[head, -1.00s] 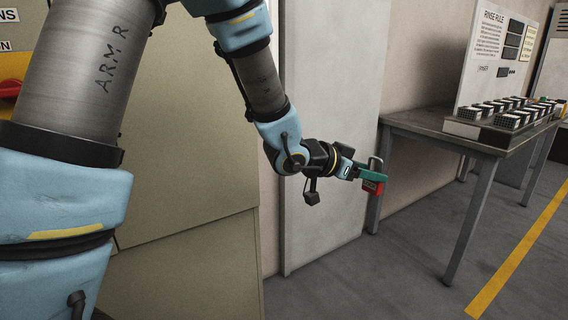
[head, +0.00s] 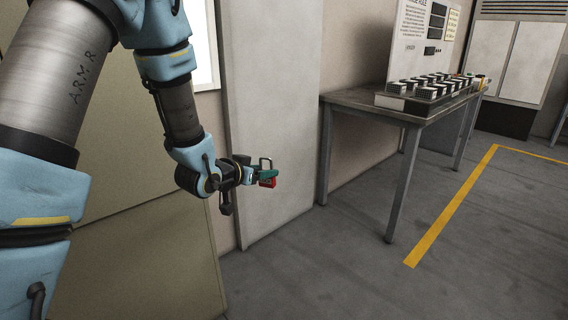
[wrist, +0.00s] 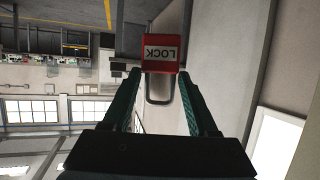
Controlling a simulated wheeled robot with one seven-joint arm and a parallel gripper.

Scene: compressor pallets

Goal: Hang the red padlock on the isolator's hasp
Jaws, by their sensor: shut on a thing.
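My gripper (head: 262,174) is at the end of my outstretched arm, in front of the pale wall panel in the head view. Its teal fingers are shut on the red padlock (head: 268,183), whose grey shackle (head: 265,163) points up. In the wrist view the red padlock (wrist: 162,53) sits between the fingertips (wrist: 160,75), with the word LOCK upside down and the shackle (wrist: 160,90) towards the palm side of the picture. The isolator and its hasp are not seen in the current frames.
A grey table (head: 356,99) with a tray of several small blocks (head: 430,93) and an upright sign board (head: 420,40) stands to the right of my gripper. A pale cabinet (head: 530,60) is at the back right. The floor with a yellow line (head: 455,200) is clear.

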